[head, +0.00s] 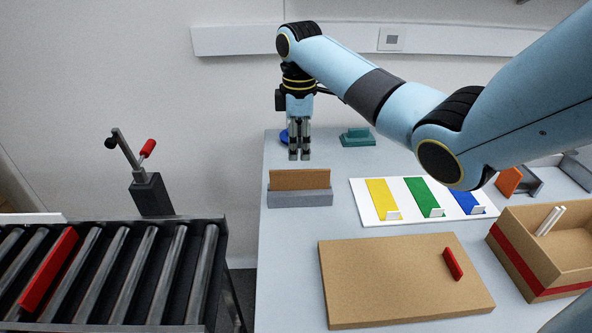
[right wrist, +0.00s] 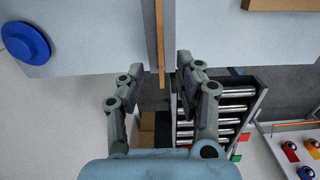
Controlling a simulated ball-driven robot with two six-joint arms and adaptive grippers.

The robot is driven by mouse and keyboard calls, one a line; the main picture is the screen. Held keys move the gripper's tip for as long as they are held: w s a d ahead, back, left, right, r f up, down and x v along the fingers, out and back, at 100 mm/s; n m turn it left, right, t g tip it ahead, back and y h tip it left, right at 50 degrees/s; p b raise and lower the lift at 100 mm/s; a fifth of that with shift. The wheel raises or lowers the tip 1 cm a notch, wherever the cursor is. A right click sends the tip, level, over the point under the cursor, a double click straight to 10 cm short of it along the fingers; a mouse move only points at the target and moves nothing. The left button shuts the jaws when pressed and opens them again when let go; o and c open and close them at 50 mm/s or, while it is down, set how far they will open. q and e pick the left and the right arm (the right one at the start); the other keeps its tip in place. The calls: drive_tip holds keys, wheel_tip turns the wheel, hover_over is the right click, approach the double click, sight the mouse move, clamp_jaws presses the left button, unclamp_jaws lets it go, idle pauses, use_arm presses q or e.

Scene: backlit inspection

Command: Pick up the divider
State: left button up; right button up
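The divider looks to be the thin brown board (head: 300,179), standing upright in a grey slotted holder (head: 300,199) at the table's left side. My right gripper (head: 299,153) points down just above or behind the board in the head view, apart from it. In the right wrist view its two fingers (right wrist: 160,68) are spread and empty. The divider's narrow edge (right wrist: 161,50) lines up with the gap between them, and the holder (right wrist: 152,28) shows beside it. My left gripper is not in view.
A brown board (head: 390,290) with a red piece lies in front. A white panel (head: 359,208) with coloured strips and a cardboard box (head: 520,265) stand to the right. A blue disc (right wrist: 25,40) lies behind the holder. A roller conveyor (head: 130,275) is left of the table.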

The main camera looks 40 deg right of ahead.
sight(300, 170)
drive_tip(key=shift+w+f, duration=0.1)
drive_tip(key=shift+f, duration=0.45)
drive_tip(key=shift+w+f, duration=0.1)
drive_tip(key=shift+f, duration=0.25)
drive_tip(key=f, duration=0.3)
drive_tip(key=f+p, duration=0.1)
drive_tip(key=shift+s+d+f, duration=0.1)
drive_tip(key=shift+s+f, duration=0.15)
drive_tip(key=shift+s, duration=0.1)
drive_tip(key=shift+f, duration=0.2)
drive_tip(key=shift+c, duration=0.7)
drive_tip(key=c, duration=0.5)
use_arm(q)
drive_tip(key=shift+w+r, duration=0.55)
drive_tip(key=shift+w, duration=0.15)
use_arm(e)
clamp_jaws()
